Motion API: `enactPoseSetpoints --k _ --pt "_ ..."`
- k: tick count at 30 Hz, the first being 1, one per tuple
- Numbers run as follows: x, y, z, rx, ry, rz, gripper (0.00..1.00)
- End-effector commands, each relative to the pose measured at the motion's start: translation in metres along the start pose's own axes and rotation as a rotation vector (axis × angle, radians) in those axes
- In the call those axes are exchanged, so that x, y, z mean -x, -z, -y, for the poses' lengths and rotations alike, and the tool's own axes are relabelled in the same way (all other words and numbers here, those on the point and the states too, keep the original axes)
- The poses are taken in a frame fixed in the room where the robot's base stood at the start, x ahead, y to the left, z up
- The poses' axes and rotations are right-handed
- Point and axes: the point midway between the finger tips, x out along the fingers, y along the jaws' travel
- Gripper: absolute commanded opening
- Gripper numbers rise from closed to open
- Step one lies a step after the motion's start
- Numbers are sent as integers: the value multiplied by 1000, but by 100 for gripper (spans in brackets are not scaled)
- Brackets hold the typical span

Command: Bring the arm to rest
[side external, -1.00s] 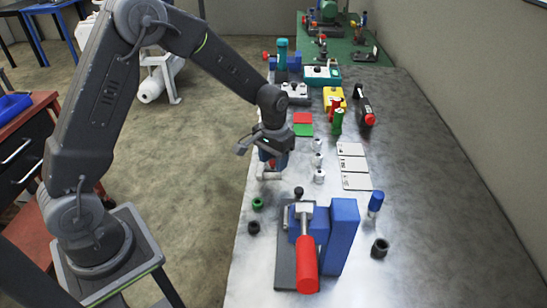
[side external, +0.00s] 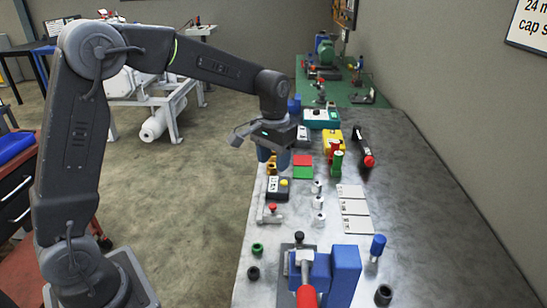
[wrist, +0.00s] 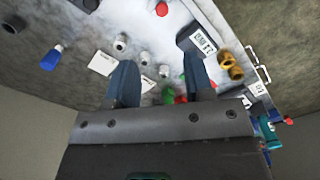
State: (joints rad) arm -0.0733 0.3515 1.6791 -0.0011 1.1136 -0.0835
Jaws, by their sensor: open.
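My gripper (side external: 267,153) hangs above the left edge of the metal bench in the side view, with nothing seen between its fingers. In the wrist view its two blue fingers (wrist: 160,78) stand well apart, with the bench top beyond them. The gripper is clear of the bench and of the things on it. Its wrist hides part of the bench behind it in the side view.
The bench's right side is mostly bare.

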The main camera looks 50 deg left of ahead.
Motion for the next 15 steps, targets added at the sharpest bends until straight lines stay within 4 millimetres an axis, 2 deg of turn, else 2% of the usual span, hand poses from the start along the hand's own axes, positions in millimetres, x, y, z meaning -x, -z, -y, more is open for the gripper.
enactPoseSetpoints --k 10,13,15 --pt "3 -2 0 -1 0 -5 48" --pt "14 -12 -1 -8 -3 -30 48" --pt "28 -26 -2 -18 -5 -63 48"
